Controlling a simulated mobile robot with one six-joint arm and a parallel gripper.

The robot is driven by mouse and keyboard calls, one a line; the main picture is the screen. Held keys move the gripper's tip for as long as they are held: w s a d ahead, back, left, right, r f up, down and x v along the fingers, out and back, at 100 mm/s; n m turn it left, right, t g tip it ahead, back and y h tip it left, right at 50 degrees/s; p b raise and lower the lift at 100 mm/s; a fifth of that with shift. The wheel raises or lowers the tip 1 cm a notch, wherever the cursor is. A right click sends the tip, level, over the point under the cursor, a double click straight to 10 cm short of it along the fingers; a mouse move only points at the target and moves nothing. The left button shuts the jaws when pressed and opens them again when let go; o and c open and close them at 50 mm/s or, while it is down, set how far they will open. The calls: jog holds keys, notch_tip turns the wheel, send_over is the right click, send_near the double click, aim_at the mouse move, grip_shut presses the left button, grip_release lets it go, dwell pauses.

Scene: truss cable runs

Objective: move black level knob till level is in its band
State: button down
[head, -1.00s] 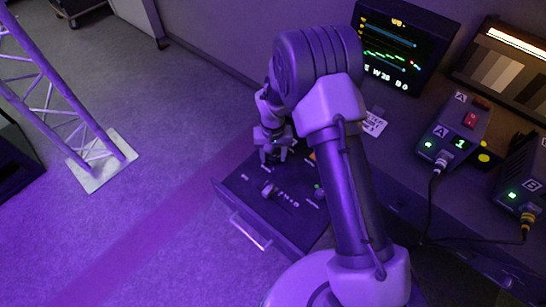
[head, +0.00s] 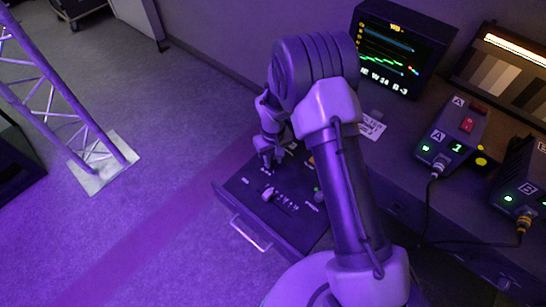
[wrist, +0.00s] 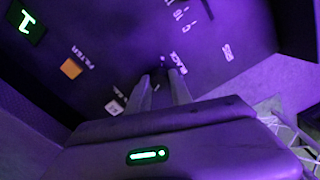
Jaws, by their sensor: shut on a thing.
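My gripper (head: 270,162) reaches down to the dark control panel (head: 245,186) in the open drawer. In the wrist view its fingers (wrist: 163,84) are shut on the black level knob, a small dark knob beside the "BLACK" label (wrist: 180,63). The fingers hide most of the knob. The monitor (head: 402,48) shows yellow text at the top, green and blue traces, and a bottom readout that looks like W 34 and B -3. The print is small, and I cannot tell if the level lies in its band.
A pale lever knob (head: 268,194) stands on the panel. An orange square button (wrist: 70,68) sits by "FILTER". Boxes A (head: 452,130) and B (head: 522,180) with cables stand right. A truss foot (head: 103,164) stands left on open floor.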

aim_at(273, 161)
jog(key=c, duration=1.1)
grip_release()
jog(key=shift+c, duration=0.2)
notch_tip(273, 161, up, 18)
jog(key=p, duration=0.6)
jog(key=shift+f, duration=0.25)
